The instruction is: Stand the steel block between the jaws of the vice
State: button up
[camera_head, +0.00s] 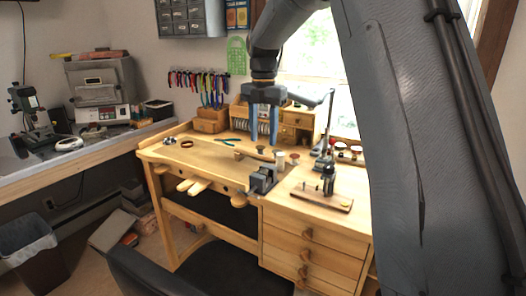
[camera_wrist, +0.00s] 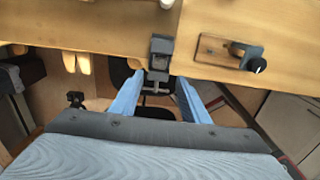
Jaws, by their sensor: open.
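The dark grey vice (camera_head: 262,179) is fixed at the front edge of the wooden workbench; it also shows in the wrist view (camera_wrist: 160,48), its handle toward my gripper. I cannot tell from these frames whether anything stands between its jaws. A small pale upright piece (camera_head: 280,159) stands just behind the vice; a light grey piece at the top edge of the wrist view (camera_wrist: 167,3) may be the same one. I cannot tell if it is the steel block. My gripper (camera_head: 264,112) is open and empty, pointing down above the bench; its blue fingers (camera_wrist: 160,98) are spread apart in the wrist view.
A wooden board with a dark tool (camera_head: 322,195) lies right of the vice. Green-handled pliers (camera_head: 225,142), small pots and a wooden drawer unit (camera_head: 298,122) occupy the back of the workbench (camera_head: 180,155). A black chair (camera_head: 150,275) is in front. The left bench top is fairly clear.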

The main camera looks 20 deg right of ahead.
jog(key=s+f+m, duration=0.5)
jog(key=s+m, duration=0.4)
jog(key=s, duration=0.1)
jog(key=s+f+m, duration=0.6)
jog(key=s+m, duration=0.3)
jog(key=s, duration=0.1)
jog(key=s+f+m+t, duration=0.1)
jog(key=s+f+m, duration=0.5)
jog(key=s+m, duration=0.3)
jog(key=shift+s+f, duration=0.25)
jog(key=shift+s, duration=0.3)
